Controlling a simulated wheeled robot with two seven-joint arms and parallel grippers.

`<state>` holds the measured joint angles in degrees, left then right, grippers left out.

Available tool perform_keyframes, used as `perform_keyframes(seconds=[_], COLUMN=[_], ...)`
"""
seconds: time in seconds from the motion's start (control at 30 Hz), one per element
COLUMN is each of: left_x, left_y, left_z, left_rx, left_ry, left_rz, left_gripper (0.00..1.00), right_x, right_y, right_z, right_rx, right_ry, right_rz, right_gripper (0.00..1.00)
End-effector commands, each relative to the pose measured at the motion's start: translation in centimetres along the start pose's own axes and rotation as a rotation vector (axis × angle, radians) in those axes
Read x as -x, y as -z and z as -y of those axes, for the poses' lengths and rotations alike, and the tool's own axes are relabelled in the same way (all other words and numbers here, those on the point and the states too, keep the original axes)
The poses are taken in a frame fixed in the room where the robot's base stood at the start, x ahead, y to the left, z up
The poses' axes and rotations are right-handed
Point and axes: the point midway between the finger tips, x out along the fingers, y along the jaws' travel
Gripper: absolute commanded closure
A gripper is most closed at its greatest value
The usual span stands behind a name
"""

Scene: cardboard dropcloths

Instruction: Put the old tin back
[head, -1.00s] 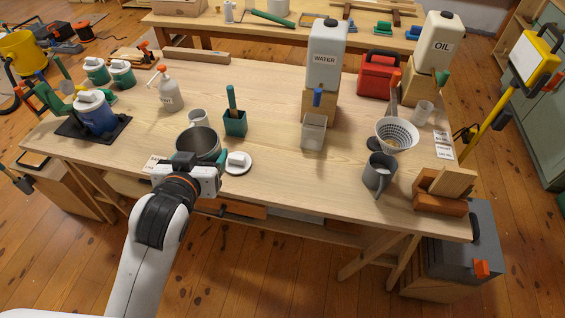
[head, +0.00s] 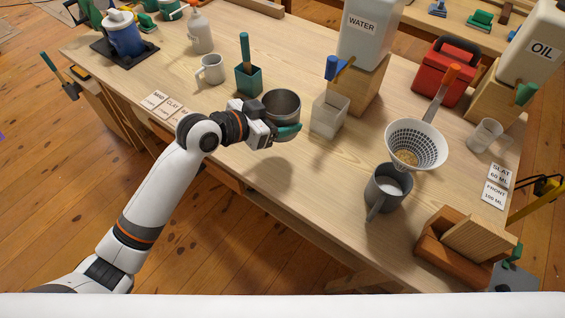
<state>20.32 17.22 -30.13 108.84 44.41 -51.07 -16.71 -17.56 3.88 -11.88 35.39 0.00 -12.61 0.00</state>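A round, open-topped grey metal tin (head: 282,103) is in the middle of the head view. My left gripper (head: 272,126) is at its near left side, with a teal fingertip against its lower front. The gripper looks shut on the tin and holds it above the bench, with a shadow below on the wood. The tin is about upright, and its inside looks empty from here. No writing shows on it. The far finger is hidden by the tin and the wrist. My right gripper is out of view.
Left and behind are a white mug (head: 210,69) and a teal box (head: 248,80). Label cards (head: 167,104) lie at the front left edge. The front middle bench is clear.

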Motion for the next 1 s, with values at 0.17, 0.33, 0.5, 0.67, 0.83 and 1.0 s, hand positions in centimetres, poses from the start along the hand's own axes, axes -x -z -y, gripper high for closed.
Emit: perform_keyframes(seconds=[0.17, 0.33, 0.5, 0.67, 0.83, 1.0], left_x=[-1.5, -2.6, -3.2, -4.2, -4.6, -4.5], left_y=[2.0, 4.8, 6.3, 8.4, 9.4, 9.3], left_z=[0.1, 0.1, 0.1, 0.2, 0.2, 0.2], left_rx=[-0.006, -0.006, -0.007, -0.005, -0.008, -0.008], left_ry=[0.035, 0.033, 0.032, 0.033, 0.032, 0.031], left_rz=[0.004, 0.005, 0.006, 0.005, 0.007, 0.007], left_gripper=[0.58, 0.58, 0.58, 0.58, 0.58, 0.58], right_x=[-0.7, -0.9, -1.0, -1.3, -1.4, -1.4], right_y=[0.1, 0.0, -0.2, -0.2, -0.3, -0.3], right_z=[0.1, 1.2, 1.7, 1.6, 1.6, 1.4], right_rx=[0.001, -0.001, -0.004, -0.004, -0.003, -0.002], right_ry=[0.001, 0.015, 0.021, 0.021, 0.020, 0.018], right_rz=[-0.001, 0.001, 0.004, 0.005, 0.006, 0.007], right_gripper=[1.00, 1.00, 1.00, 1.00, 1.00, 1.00])
